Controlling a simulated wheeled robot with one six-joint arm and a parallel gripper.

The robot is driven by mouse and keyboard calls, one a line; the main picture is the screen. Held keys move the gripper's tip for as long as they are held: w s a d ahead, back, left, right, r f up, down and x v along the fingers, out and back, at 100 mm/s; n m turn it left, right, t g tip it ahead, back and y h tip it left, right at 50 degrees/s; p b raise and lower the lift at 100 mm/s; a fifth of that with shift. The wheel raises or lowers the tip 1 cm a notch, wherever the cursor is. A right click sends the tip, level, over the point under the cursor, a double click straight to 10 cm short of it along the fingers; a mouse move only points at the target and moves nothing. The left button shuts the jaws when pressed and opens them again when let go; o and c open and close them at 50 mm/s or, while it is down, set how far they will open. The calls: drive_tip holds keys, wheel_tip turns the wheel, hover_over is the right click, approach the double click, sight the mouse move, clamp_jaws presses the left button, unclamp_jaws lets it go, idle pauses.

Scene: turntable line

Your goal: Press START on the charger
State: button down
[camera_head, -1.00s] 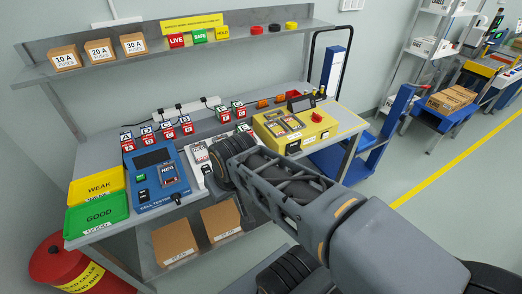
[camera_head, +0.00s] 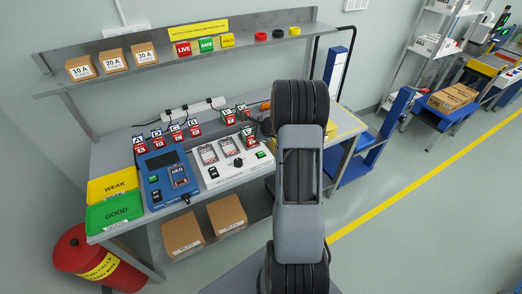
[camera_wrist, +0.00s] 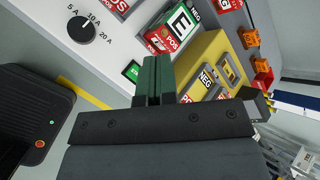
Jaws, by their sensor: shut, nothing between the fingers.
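The charger (camera_head: 222,179) is a white box on the bench in the head view, with two slots, a black dial (camera_head: 238,162) and a small green button (camera_head: 261,154) at its right end. In the wrist view the charger's white panel (camera_wrist: 118,47) shows the dial (camera_wrist: 82,29), marked 5 A, 10 A and 20 A, and the green button (camera_wrist: 131,72). My gripper (camera_wrist: 153,62) is shut and empty. Its tips appear just right of the green button; I cannot tell whether they touch it. In the head view my arm hides the gripper.
The blue cell tester (camera_head: 157,195) stands left of the charger. Red-topped labelled cells (camera_head: 229,117) stand behind it, one marked E close by in the wrist view (camera_wrist: 160,42). A yellow unit (camera_wrist: 205,50) is right of my fingers. Green and yellow trays (camera_head: 112,215) are at the left.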

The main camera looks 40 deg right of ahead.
drive_tip(key=shift+d+f+m+h, duration=0.15)
drive_tip(key=shift+d+f+m, duration=0.2)
drive_tip(key=shift+d, duration=0.15)
drive_tip(key=shift+d+f+m+h, duration=0.15)
drive_tip(key=shift+d+f+m, duration=0.15)
drive_tip(key=shift+d, duration=0.2)
drive_tip(key=shift+f, duration=0.1)
drive_tip(key=b, duration=0.6)
hover_over(260, 154)
wheel_tip(260, 154, down, 7)
drive_tip(key=shift+d+f, duration=0.15)
drive_tip(key=shift+f, duration=0.05)
drive_tip(key=shift+f+b, duration=0.6)
drive_tip(key=shift+b, duration=0.1)
drive_tip(key=shift+f+b, duration=0.9)
drive_tip(key=shift+b, duration=0.4)
idle(1.4)
drive_tip(key=shift+r, duration=0.1)
drive_tip(key=shift+r+p, duration=0.6)
drive_tip(key=shift+r, duration=0.2)
drive_tip(key=shift+r, duration=0.15)
